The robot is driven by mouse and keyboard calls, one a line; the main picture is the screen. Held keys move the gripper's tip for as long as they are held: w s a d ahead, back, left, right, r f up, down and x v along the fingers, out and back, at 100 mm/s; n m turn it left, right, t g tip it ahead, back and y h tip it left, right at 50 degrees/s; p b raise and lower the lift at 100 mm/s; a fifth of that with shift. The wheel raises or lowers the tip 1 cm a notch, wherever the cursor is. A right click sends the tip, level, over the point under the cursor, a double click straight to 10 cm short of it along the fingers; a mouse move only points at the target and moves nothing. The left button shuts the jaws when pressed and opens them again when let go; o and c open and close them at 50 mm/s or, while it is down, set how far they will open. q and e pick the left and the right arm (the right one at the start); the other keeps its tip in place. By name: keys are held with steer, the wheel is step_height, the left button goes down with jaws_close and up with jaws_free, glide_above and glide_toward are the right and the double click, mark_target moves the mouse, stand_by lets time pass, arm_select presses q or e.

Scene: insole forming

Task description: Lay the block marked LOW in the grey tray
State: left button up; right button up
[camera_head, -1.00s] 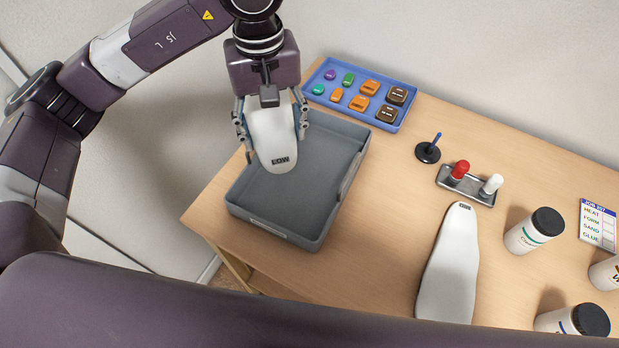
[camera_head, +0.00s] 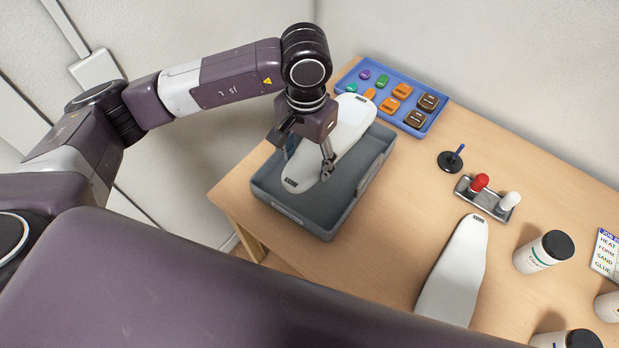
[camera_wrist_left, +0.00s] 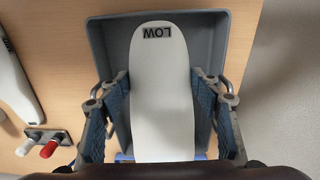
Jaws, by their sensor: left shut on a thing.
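The block marked LOW (camera_head: 350,132) is a long white insole-shaped form. My left gripper (camera_head: 307,158) is shut on it, with one finger along each long side. In the left wrist view the LOW mark (camera_wrist_left: 158,32) is readable at the block's end. The grey tray (camera_head: 374,165) is under the block, and the block's far end reaches the tray's back edge. I cannot tell whether the block touches the tray floor. My right gripper is not in view.
A blue tray (camera_head: 436,115) with small coloured pieces stands behind the grey tray. A black stand (camera_head: 450,161), a metal holder (camera_head: 487,200) with red and white knobs, and a white jar (camera_head: 540,252) stand to the right. Bare table separates the grey tray and second block.

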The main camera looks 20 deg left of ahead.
arm_select(q)
steer(key=p, duration=0.2)
glide_above(308, 193)
step_height(308, 193, down, 7)
steer(key=shift+r, duration=0.2)
step_height(308, 193, down, 3)
steer(key=shift+f+p, duration=0.15)
steer(key=shift+p, duration=0.25)
steer(key=shift+f, duration=0.35)
steer(key=shift+f, duration=0.15)
steer(key=o, duration=1.6)
